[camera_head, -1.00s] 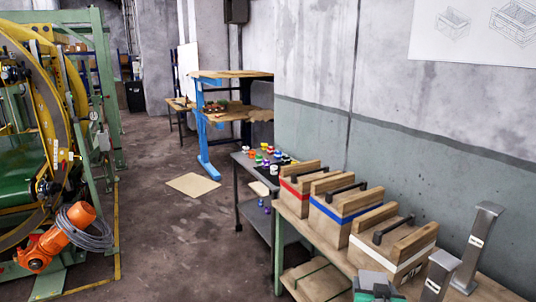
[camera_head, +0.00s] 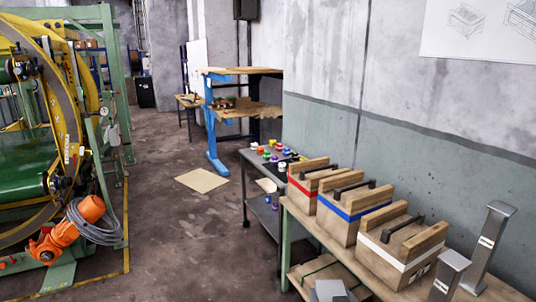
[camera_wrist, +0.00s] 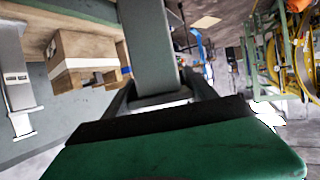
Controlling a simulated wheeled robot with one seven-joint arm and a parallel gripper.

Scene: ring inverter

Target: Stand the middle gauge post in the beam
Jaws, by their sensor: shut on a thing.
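My gripper (camera_wrist: 158,97) is shut on a grey gauge post (camera_wrist: 148,45), whose flat shaft runs up the middle of the wrist view between the dark fingers. A grey piece (camera_head: 330,291) at the bottom edge of the head view looks like part of this held post. Two other grey posts with white labels stand at the right end of the bench, a taller one (camera_head: 488,240) and a nearer one (camera_head: 449,274). One standing post also shows at the left of the wrist view (camera_wrist: 14,70). I cannot make out the beam in either view.
Wooden boxes with red, blue and white bands (camera_head: 400,255) line the bench along the wall. A grey cart with coloured pieces (camera_head: 262,208) stands behind. The green and yellow ring machine (camera_head: 70,130) with an orange robot arm is at the left. The floor between is open.

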